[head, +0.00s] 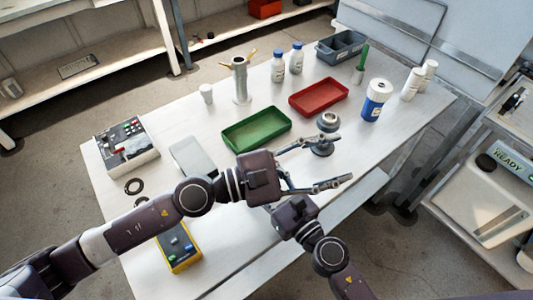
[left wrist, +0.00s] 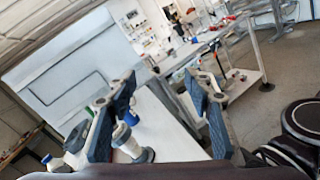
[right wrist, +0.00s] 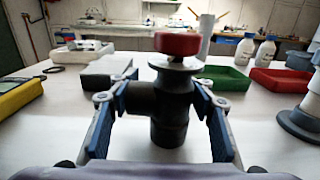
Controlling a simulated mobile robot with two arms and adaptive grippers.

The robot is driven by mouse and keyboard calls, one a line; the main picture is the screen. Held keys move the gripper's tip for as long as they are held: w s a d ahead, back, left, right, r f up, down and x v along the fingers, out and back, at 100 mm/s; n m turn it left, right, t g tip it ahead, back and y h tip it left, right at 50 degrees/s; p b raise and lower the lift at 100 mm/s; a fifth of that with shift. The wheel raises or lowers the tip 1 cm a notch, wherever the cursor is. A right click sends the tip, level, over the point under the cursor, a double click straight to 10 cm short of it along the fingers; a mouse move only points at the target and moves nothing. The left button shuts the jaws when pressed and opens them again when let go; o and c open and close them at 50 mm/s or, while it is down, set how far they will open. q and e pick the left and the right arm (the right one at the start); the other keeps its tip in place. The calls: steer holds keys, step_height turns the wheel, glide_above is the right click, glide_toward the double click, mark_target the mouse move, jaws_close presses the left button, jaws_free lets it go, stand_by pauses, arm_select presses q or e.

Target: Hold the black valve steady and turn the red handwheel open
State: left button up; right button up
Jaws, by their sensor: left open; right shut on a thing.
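The black valve (right wrist: 165,110) stands upright in the right wrist view, with the red handwheel (right wrist: 178,44) on top. My right gripper (right wrist: 163,92) has a finger on each side of the valve body and is shut on it. In the head view the valve and handwheel are hidden behind my left gripper. My left gripper (head: 338,160) is open, above the table's front right part. Its spread fingers also show in the left wrist view (left wrist: 160,95). A grey fitting on a round base (head: 328,121) stands just beyond those fingers.
On the table (head: 400,130) are a green tray (head: 257,130), a red tray (head: 319,97), a blue-and-white bottle (head: 375,100), a metal stand (head: 241,80), a yellow meter (head: 178,248) and a control box (head: 127,145). A cart (head: 485,205) stands at the right.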

arm_select(q)
steer(key=w+a+r+m+g+y, duration=0.25)
steer(key=a+m+y, duration=0.3)
steer(key=y, duration=0.35)
steer(key=w+a+r+m+g+y, duration=0.2)
steer(key=w+a+m+y, duration=0.25)
steer(key=a+y, duration=0.35)
steer(key=shift+y, duration=0.4)
steer(key=f, duration=0.3)
steer(key=d+f, duration=0.1)
steer(key=f, duration=0.7)
steer(key=shift+s+d+f, duration=0.1)
steer(key=shift+s+d, duration=0.05)
steer(key=shift+s, duration=0.2)
steer(key=shift+c, duration=0.3)
steer(key=c, duration=1.1)
